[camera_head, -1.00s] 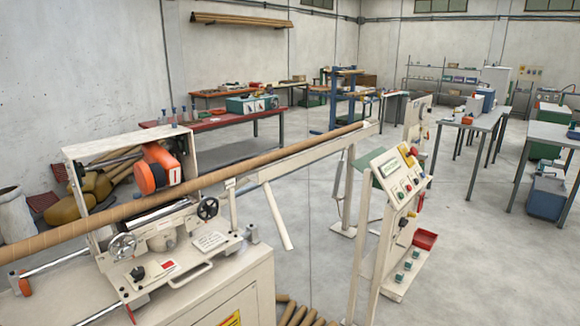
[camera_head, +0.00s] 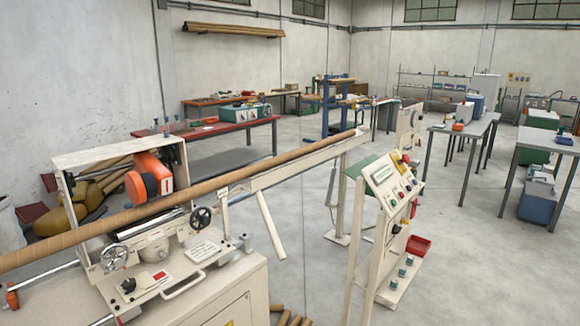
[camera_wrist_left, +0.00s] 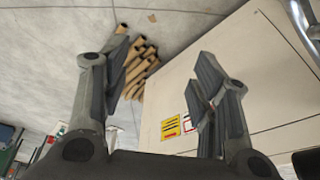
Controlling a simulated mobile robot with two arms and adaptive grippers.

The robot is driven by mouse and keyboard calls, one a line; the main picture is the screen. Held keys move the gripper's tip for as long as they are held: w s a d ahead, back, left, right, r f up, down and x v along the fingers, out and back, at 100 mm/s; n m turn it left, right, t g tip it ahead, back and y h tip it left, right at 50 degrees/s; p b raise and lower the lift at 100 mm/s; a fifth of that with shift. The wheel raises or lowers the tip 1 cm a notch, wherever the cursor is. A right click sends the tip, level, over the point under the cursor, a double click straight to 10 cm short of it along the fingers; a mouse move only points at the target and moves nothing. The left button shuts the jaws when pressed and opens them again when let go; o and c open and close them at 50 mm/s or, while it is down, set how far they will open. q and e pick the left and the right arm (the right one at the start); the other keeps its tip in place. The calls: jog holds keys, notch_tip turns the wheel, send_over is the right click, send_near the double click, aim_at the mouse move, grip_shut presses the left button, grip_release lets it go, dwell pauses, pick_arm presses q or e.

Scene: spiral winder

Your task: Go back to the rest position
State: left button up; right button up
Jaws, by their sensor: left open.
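My left gripper (camera_wrist_left: 160,85) shows in the left wrist view. Its two fingers are spread wide apart and nothing is between them. It points toward the side of the winder's pale cabinet (camera_wrist_left: 240,65) and a pile of brown tubes (camera_wrist_left: 140,70) on the floor. Neither gripper shows in the head view, and my right gripper is in no view.
The spiral winder (camera_head: 165,250) stands at the left with a long brown tube (camera_head: 230,180) across it. A control panel stand (camera_head: 385,190) is to its right. A red table (camera_head: 215,130) and grey tables (camera_head: 545,135) stand farther back. The right-hand floor is mostly clear.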

pick_arm(q)
jog(key=s+f+g, duration=0.1)
jog(key=s+f, duration=0.2)
jog(key=f, duration=0.7)
jog(key=s+f, duration=0.2)
jog(key=f, duration=0.9)
jog(key=s+a+f+g, duration=0.1)
jog(key=s+a+f, duration=0.2)
jog(key=s+f, duration=0.9)
jog(key=s, duration=0.3)
